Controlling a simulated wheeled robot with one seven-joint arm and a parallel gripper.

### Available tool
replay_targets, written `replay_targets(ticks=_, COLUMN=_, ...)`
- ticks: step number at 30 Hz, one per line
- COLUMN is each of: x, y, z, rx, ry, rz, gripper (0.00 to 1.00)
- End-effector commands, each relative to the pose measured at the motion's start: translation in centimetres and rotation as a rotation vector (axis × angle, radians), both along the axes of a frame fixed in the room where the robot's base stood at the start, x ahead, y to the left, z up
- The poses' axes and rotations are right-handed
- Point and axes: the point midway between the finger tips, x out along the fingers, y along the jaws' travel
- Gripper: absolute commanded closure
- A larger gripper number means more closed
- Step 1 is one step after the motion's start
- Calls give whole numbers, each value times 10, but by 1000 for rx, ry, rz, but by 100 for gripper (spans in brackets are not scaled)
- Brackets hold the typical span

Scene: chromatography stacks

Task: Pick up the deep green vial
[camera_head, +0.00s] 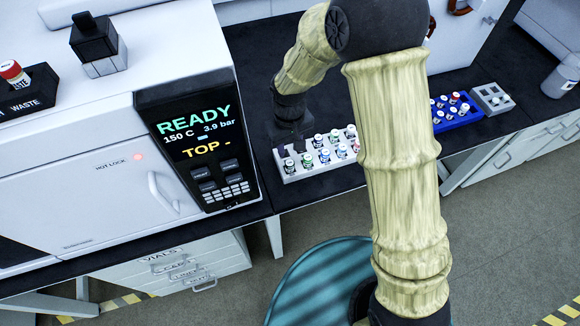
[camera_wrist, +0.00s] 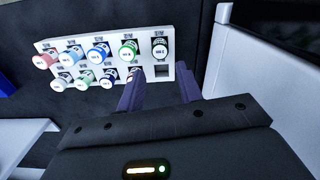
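The white vial rack (camera_wrist: 150,88) holds two rows of capped vials. A green-ringed vial (camera_wrist: 128,50) stands in its far row, and a lighter green-capped vial (camera_wrist: 83,80) in its near row. I cannot tell surely which is the deep green one. My gripper (camera_wrist: 161,88) is open, its two dark fingers apart at the rack's right end. An empty slot (camera_wrist: 163,71) shows between them, and the left finger partly hides a near-row vial (camera_wrist: 133,72). In the head view my gripper (camera_head: 290,138) is over the rack's left end (camera_head: 284,178).
Other vials include a black-and-white one (camera_wrist: 160,48), a blue one (camera_wrist: 98,53) and a red one (camera_wrist: 45,60). The white instrument (camera_head: 75,160) with its READY panel stands left of the rack. A blue rack (camera_head: 458,120) and a grey block (camera_head: 506,103) are farther right.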

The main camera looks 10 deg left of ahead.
Motion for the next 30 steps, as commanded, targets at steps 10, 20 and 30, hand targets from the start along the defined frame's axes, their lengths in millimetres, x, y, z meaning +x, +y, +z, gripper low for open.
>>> replay_targets(ticks=10, x=0, y=0, z=-38, rx=-1, ry=-1, rz=0, gripper=64)
replay_targets(ticks=20, x=0, y=-1, z=-41, rx=-1, ry=2, rz=0, gripper=64)
replay_targets(ticks=30, x=-3, y=-2, z=-82, rx=-1, ry=2, rz=1, gripper=64)
